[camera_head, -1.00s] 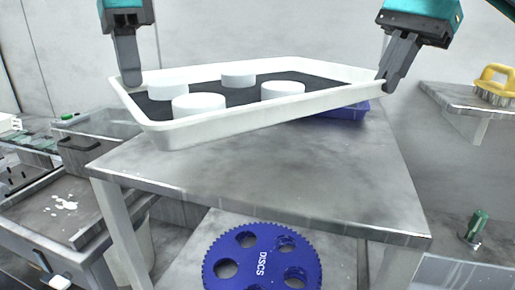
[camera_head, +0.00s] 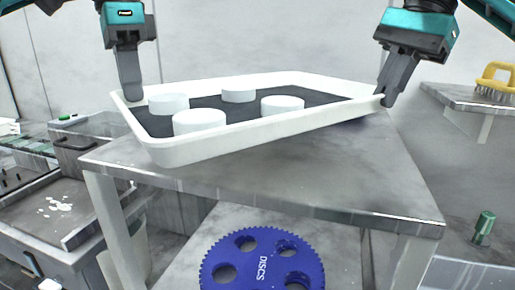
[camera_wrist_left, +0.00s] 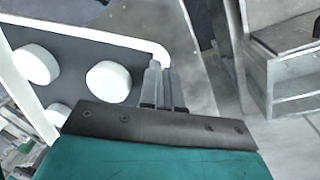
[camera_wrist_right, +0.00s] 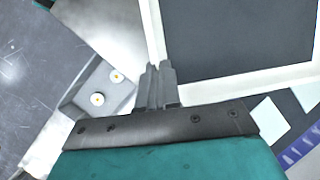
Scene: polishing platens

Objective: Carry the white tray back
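The white tray (camera_head: 262,136) has a dark liner and carries several white discs, one of them the front left disc (camera_head: 199,122). It is held up over the grey metal table and looks tilted in the head view. My left gripper (camera_head: 133,98) is shut on the tray's left rim; the left wrist view shows its fingers (camera_wrist_left: 162,75) at a tray corner. My right gripper (camera_head: 384,98) is shut on the right rim; the right wrist view shows its fingers (camera_wrist_right: 157,75) at a tray corner. The tray hides part of the tabletop.
The grey metal table (camera_head: 290,180) under the tray has a bare top. A blue toothed wheel marked DISCS (camera_head: 262,262) lies on its lower shelf. A yellow-handled brush (camera_head: 495,80) is on a side shelf at right. A green-topped item (camera_head: 484,226) stands lower right.

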